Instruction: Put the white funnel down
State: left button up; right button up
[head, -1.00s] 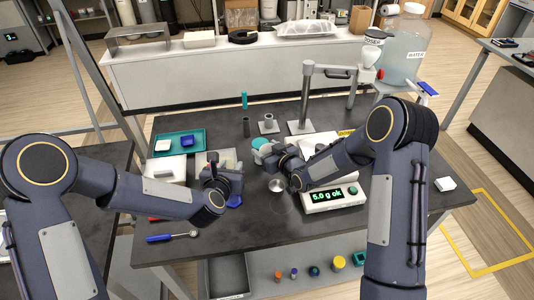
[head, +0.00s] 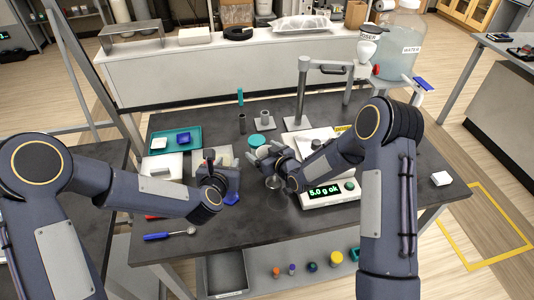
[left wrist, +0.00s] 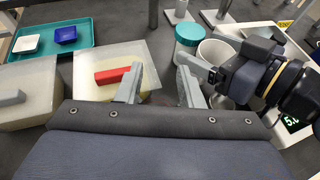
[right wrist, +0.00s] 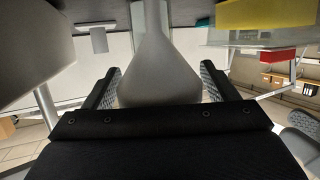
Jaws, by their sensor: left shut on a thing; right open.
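A pale grey-white cone with a narrow neck, which looks like the white funnel (right wrist: 157,75), fills the middle of the right wrist view. Its wide end lies between the fingers of my right gripper (right wrist: 160,88), which is open, with slim gaps on both sides. In the head view my right gripper (head: 268,165) is low beside the scale (head: 325,190). My left gripper (left wrist: 160,82) is over the bench beside a pale board with a red bar (left wrist: 113,75). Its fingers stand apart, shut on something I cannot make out.
A teal tray (head: 160,147) lies at the left. A metal stand (head: 300,95) rises behind. The front of the bench is mostly clear, with a blue-handled tool (head: 170,235).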

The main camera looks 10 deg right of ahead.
jog(key=v, duration=1.2)
jog(key=shift+r, duration=0.25)
